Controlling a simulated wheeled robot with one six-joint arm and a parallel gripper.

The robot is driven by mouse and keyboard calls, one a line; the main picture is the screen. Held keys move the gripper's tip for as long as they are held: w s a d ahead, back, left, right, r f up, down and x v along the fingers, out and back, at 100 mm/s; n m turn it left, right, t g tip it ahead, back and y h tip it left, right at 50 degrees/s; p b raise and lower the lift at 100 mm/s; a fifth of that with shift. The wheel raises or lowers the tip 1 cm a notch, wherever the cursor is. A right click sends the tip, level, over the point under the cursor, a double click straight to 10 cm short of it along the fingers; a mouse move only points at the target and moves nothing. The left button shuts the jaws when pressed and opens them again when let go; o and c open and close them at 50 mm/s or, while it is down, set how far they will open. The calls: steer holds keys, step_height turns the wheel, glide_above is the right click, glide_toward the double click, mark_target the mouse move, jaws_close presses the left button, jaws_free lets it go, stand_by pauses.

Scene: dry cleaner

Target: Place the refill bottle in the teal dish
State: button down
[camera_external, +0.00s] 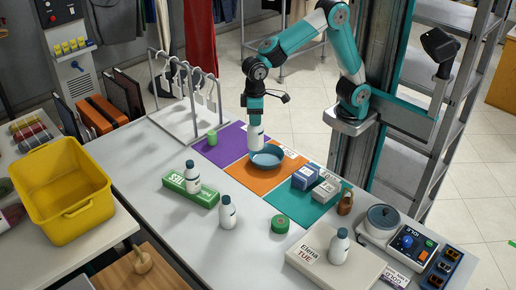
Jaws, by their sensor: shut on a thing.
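The teal dish (268,159) sits on the orange mat section in the middle of the table. My gripper (256,122) points down, just behind and slightly left of the dish's middle. It is shut on a white bottle, which I take as the refill bottle (256,138). The bottle hangs upright, its lower end at the dish's back left rim in the picture. I cannot tell whether it touches the dish. Similar white bottles with dark caps stand on a green box (176,184), on the bare table (228,214) and on a pale box (339,248).
A garment rack (178,95) stands behind left of my gripper. A green cylinder (212,137) stands on the purple mat section (222,151). Blue and grey boxes (306,177) are to the dish's right. A green roll (280,224) lies in front.

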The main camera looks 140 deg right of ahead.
steer(key=s+d+m, duration=0.4)
steer(key=s+d, duration=0.3)
steer(key=s, duration=0.7)
step_height(320, 180, down, 19)
steer(key=shift+w+d+r, duration=0.15)
steer(key=shift+d, duration=0.05)
steer(key=shift+f, duration=0.2)
steer(key=c, duration=0.8)
jaws_free()
steer(key=shift+r, duration=0.15)
